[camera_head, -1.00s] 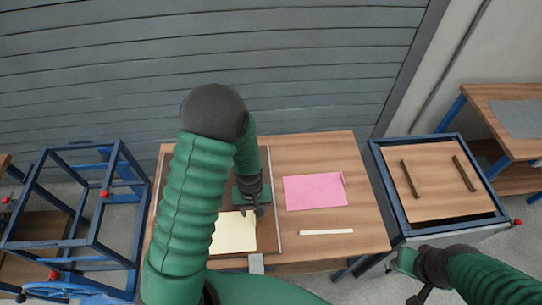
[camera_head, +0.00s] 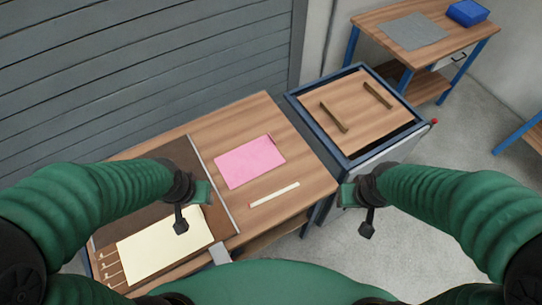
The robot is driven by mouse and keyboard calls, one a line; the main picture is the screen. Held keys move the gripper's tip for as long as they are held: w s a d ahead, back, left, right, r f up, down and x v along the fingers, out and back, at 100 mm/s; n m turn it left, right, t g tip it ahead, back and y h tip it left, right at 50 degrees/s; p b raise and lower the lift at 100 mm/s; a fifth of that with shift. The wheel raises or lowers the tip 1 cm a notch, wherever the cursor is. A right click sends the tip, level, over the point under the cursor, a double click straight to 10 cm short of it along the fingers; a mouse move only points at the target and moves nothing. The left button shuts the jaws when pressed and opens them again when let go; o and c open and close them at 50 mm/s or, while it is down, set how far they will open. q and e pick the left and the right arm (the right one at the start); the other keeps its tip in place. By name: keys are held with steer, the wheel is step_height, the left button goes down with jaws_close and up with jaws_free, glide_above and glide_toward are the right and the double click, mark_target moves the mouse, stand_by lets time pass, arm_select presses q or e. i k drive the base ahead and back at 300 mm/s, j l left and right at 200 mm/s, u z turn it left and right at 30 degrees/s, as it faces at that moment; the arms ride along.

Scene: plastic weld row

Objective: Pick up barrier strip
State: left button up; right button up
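A thin white strip (camera_head: 274,195), which looks like the barrier strip, lies flat on the wooden table (camera_head: 305,172) near its front edge. Its left end has a small reddish tip. My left gripper (camera_head: 184,212) hangs over the cream sheet, left of the strip and apart from it. My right gripper (camera_head: 362,212) is past the table's right edge, right of the strip and apart from it. Nothing is visibly held in either gripper. The fingers are too small and dark to tell whether they are open or shut.
A pink sheet (camera_head: 249,161) lies behind the strip. A cream sheet (camera_head: 165,246) lies on a dark brown board (camera_head: 150,160) with a metal rail at its right. A blue-framed cart (camera_head: 352,108) with two wooden bars stands right. A blue bin (camera_head: 467,13) sits on a farther table.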

mark_target(290, 187)
steer(key=k+j, duration=0.85)
steer(key=i+l+u, duration=0.15)
steer(key=i+u, duration=0.3)
steer(key=i+l+u, duration=0.25)
steer(key=u, duration=0.2)
